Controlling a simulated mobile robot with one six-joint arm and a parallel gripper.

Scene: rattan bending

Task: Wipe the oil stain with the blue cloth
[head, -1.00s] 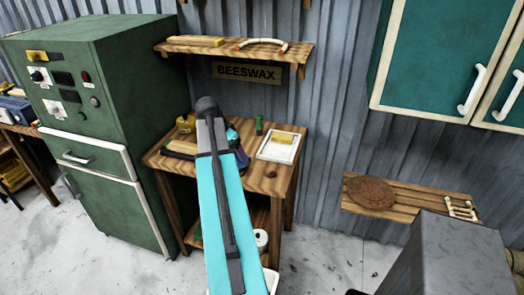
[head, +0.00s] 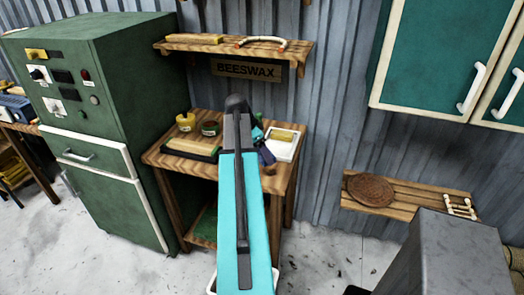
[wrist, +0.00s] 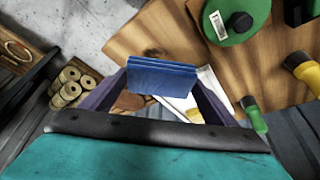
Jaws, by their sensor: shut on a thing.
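The blue cloth (wrist: 162,78) is a folded, layered pad between the two fingers of my gripper (wrist: 160,92) in the wrist view. My gripper is shut on it. In the head view my gripper (head: 264,145) is over the right part of the wooden workbench (head: 272,183), beside the white tray (head: 281,154). My arm hides part of the bench top there. In the wrist view the white tray (wrist: 210,84) lies behind and to the right of the cloth. I cannot make out the oil stain for certain; the cloth and arm cover part of the surface.
A green bottle (wrist: 255,115) stands near the tray. A shelf (head: 235,48) hangs above, and a green cabinet (head: 100,130) stands left.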

